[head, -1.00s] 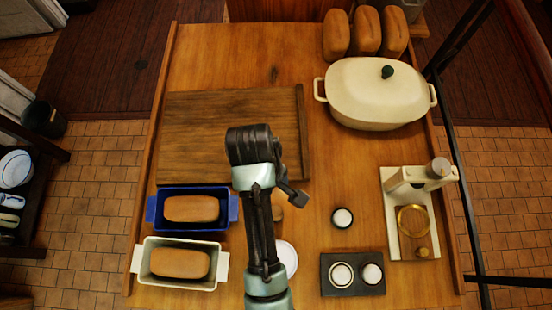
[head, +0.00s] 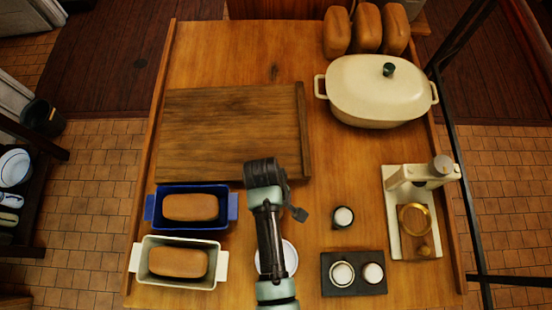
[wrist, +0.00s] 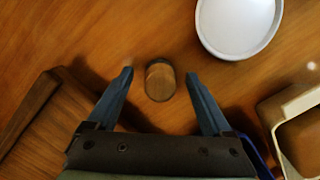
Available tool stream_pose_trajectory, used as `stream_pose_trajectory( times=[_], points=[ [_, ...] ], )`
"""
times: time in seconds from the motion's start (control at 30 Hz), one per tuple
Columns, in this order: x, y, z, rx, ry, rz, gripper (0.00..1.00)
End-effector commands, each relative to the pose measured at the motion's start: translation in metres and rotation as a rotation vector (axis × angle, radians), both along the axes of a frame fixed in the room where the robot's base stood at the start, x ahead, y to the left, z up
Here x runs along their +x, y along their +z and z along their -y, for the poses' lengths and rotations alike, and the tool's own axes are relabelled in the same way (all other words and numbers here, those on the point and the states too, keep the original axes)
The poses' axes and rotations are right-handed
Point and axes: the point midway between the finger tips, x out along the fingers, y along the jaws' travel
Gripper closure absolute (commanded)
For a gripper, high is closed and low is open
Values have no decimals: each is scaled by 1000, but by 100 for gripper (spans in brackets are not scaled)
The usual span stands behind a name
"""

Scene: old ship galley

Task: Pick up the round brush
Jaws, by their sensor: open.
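The round brush (wrist: 160,82) shows in the wrist view as a small upright, round brown wooden piece on the table. My gripper (wrist: 159,75) is open, with one blue-grey finger on each side of the brush in the picture. There is a visible gap to each finger, and I cannot tell how far above the table the fingertips are. In the head view my arm hides the brush and the fingers.
A white plate (wrist: 240,22) lies beyond the brush. A dark wooden board (head: 230,135), a blue loaf tin (head: 232,205), a cream loaf tin (head: 222,270) and a black tray (head: 355,286) surround the spot.

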Motion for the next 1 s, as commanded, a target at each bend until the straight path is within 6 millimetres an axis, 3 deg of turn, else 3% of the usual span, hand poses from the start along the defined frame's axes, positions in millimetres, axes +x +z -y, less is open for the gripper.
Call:
stream_pose_trajectory(
  times=[0.27,0.73,1.0],
  points=[
    [0,-3,0,0,0,1,16],
    [0,-3,0,-1,1,1,100],
    [0,-2,0,0,1,1,100]
  ],
)
